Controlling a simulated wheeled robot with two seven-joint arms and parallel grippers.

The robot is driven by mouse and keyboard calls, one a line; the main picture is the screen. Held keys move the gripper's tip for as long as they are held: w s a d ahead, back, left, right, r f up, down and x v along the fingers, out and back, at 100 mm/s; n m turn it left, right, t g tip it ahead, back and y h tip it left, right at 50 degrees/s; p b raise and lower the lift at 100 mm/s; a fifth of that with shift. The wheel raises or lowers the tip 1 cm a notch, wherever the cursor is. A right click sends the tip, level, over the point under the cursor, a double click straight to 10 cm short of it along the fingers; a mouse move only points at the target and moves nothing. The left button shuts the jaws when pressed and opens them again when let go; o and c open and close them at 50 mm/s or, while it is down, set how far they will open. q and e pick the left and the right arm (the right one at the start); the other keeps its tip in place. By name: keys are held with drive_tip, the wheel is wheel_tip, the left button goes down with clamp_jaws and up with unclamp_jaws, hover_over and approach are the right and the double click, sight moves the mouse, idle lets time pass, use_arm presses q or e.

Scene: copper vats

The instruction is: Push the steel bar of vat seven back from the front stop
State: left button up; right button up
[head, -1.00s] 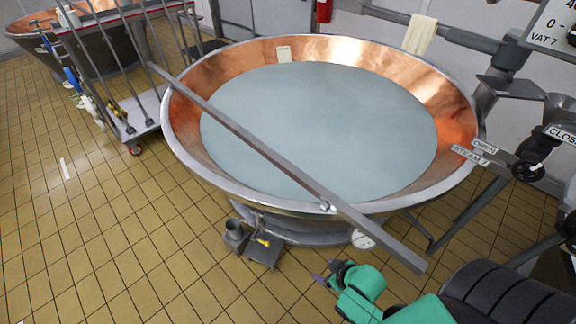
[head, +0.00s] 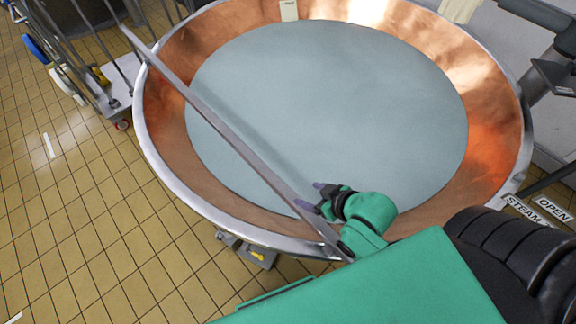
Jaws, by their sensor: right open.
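The steel bar (head: 228,130) lies slantwise across the rim of the copper vat (head: 497,128), from the far left to the near side. Its near end is partly hidden behind my right arm. The vat holds a pale grey-white liquid (head: 330,100). My right gripper (head: 310,196) is open, with its two dark fingertips pointing left beside the near part of the bar. I cannot tell whether a fingertip touches the bar. The front stop is not clearly visible. My left gripper is not in view.
A wheeled rack with upright rods stands on a white base (head: 118,85) at the upper left. Steam and open labels (head: 530,212) show at the right by the vat. The tiled floor (head: 75,220) at left is mostly clear.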

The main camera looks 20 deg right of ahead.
sight(286, 191)
drive_tip(key=shift+w+a+f, duration=0.35)
drive_tip(key=shift+a+f, duration=0.25)
drive_tip(key=shift+f, duration=0.05)
drive_tip(key=shift+w+a+f, duration=0.35)
drive_tip(key=shift+a+f, duration=0.2)
drive_tip(key=shift+f, duration=0.05)
drive_tip(key=shift+x, duration=1.05)
drive_tip(key=x, duration=0.5)
drive_tip(key=shift+w+d, duration=0.15)
drive_tip(key=shift+w, duration=0.05)
drive_tip(key=shift+x, duration=1.25)
drive_tip(key=shift+f, duration=0.1)
drive_tip(key=shift+c, duration=1.2)
clamp_jaws()
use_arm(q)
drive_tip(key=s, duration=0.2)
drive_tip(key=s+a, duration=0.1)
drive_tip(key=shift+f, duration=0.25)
